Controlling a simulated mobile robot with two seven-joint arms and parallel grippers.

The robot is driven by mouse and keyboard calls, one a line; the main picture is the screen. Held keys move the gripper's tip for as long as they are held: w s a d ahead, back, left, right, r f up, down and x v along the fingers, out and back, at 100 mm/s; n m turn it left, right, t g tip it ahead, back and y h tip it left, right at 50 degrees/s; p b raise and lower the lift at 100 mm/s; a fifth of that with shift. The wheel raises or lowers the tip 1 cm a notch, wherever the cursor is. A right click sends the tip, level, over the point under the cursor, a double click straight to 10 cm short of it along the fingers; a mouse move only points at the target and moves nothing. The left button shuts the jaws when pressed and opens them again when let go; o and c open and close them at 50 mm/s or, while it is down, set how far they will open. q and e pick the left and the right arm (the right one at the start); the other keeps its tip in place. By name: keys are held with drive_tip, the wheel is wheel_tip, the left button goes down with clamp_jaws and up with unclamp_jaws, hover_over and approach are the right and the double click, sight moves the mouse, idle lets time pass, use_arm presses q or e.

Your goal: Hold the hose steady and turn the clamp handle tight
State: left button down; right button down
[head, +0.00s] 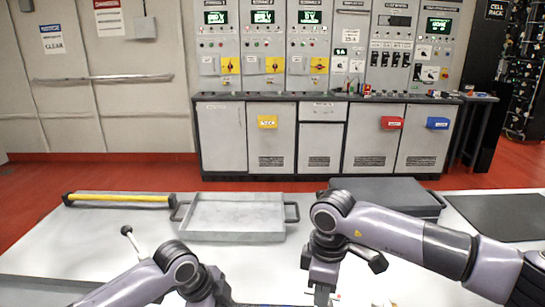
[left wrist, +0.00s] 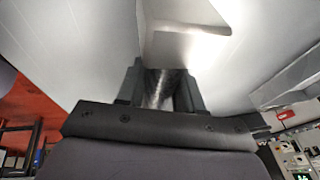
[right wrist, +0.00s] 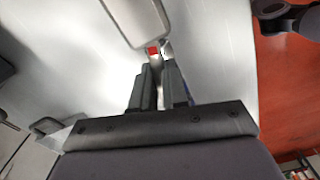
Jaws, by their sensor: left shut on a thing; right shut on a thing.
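My right gripper (head: 322,292) points down at the table's near edge in the head view. In the right wrist view, its fingers (right wrist: 160,72) are close together on a thin pale piece, which I take for the clamp handle; most of it is hidden. A small red part (right wrist: 153,50) shows just beyond the fingertips. In the left wrist view, my left gripper (left wrist: 160,78) is shut on a shiny grey round piece (left wrist: 158,92), which I take for the hose. In the head view the left fingers are out of frame. I cannot see how hose and clamp meet.
A grey tray (head: 235,232) with side handles stands mid-table. A yellow bar (head: 118,198) lies back left. A dark case (head: 385,190) sits behind my right arm, and a black mat (head: 500,215) lies right.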

drive_tip(key=shift+d+m, duration=0.25)
drive_tip(key=shift+m, duration=0.55)
drive_tip(key=shift+a+r, duration=0.1)
drive_tip(key=shift+a, duration=0.4)
drive_tip(key=shift+m, duration=0.4)
drive_tip(key=shift+d, duration=0.2)
drive_tip(key=shift+d+m, duration=0.1)
drive_tip(key=shift+m, duration=0.8)
drive_tip(key=c, duration=0.8)
unclamp_jaws()
drive_tip(key=shift+c, duration=0.2)
